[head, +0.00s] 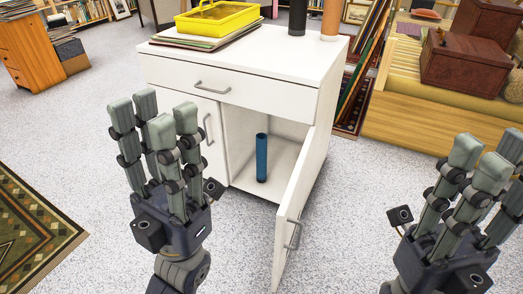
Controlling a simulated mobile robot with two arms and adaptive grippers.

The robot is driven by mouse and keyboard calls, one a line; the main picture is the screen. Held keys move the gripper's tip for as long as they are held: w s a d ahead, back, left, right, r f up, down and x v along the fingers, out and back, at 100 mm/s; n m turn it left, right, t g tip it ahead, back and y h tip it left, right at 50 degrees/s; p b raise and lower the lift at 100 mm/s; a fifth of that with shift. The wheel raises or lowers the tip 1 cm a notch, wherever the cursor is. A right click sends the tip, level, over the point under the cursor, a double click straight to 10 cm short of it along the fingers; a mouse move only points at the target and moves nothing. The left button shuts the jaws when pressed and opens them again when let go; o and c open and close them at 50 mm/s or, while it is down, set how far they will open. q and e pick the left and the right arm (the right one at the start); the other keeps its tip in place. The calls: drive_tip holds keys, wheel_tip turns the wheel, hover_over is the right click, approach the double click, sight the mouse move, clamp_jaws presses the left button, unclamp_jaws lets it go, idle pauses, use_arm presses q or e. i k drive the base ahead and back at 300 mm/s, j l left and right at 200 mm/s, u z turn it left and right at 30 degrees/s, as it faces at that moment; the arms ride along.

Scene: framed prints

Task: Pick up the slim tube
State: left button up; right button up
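A slim blue tube (261,158) stands upright inside the open right compartment of a white cabinet (215,76). The cabinet's right door (293,208) is swung open toward me, with its handle (295,233) low on it. My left gripper (155,120) is open and empty, fingers up, in front of the cabinet's closed left door. It is left of the tube and apart from it. My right gripper (482,165) is open and empty at the right edge, to the right of the open door, with part of it out of view.
On the cabinet top are a yellow tray (217,18) on flat sheets, a black cylinder (297,17) and an orange-brown cylinder (331,20). A wooden bench (405,122) with brown boxes is at right. A patterned rug (30,235) lies at left. The speckled floor around the cabinet is mostly clear.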

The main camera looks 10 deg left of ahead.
sight(262, 160)
drive_tip(key=i+j+z, duration=0.1)
drive_tip(key=j, duration=0.3)
drive_tip(key=i+j+z, duration=0.1)
drive_tip(key=j, duration=0.35)
drive_tip(key=i+j, duration=0.2)
drive_tip(key=j, duration=0.2)
drive_tip(key=i+j+z, duration=0.15)
drive_tip(key=j, duration=0.3)
drive_tip(key=i+j, duration=0.15)
drive_tip(key=j, duration=0.15)
drive_tip(key=i+j+z, duration=0.1)
drive_tip(key=i+j, duration=0.25)
drive_tip(key=j, duration=0.25)
drive_tip(key=i+j+z, duration=0.1)
drive_tip(key=j, duration=0.2)
